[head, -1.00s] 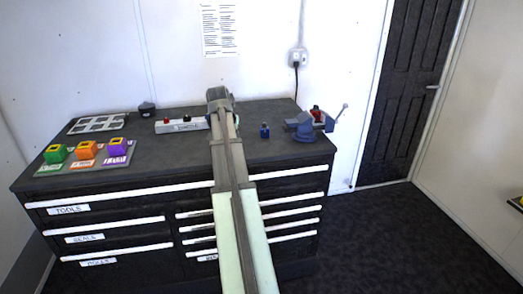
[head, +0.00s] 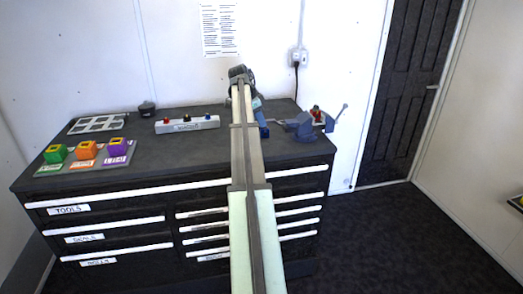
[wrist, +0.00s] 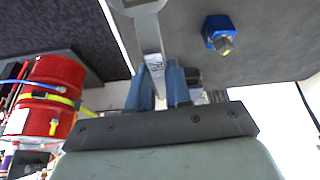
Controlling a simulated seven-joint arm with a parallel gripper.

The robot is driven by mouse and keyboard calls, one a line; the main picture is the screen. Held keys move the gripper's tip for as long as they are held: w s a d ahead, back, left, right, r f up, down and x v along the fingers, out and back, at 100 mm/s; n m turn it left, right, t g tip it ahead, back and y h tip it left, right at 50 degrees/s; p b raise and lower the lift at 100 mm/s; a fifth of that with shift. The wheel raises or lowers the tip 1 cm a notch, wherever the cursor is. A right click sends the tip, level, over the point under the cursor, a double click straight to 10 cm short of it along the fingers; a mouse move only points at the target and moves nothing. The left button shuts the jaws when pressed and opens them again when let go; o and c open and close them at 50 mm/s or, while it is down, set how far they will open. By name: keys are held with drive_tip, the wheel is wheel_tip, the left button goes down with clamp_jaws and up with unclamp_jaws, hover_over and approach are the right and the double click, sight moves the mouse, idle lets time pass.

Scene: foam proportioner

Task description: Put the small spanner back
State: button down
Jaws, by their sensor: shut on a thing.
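The spanner (wrist: 151,38) is a grey metal tool, and in the wrist view it sticks out from between my blue fingertips. My gripper (wrist: 160,88) is shut on its handle. The spanner's wide end reaches the top edge of that view. In the head view my gripper (head: 257,104) is over the right part of the bench, mostly hidden by my arm, and the spanner cannot be made out there. Whether the spanner touches anything is not clear.
A small blue block (wrist: 219,30) with a metal fitting stands on the bench, near the blue vice (head: 305,126). A pale labelled strip with knobs (head: 187,124), a grey compartment tray (head: 97,124) and green, orange and purple blocks (head: 118,146) stand left. A red drum (wrist: 50,95) shows in the wrist view.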

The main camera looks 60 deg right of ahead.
drive_tip(key=shift+m, duration=0.5)
drive_tip(key=shift+f, duration=4.95)
drive_tip(key=shift+f, duration=0.1)
drive_tip(key=c, duration=1.1)
unclamp_jaws()
drive_tip(key=shift+o, duration=0.2)
drive_tip(key=v, duration=1.2)
drive_tip(key=shift+w+d, duration=0.15)
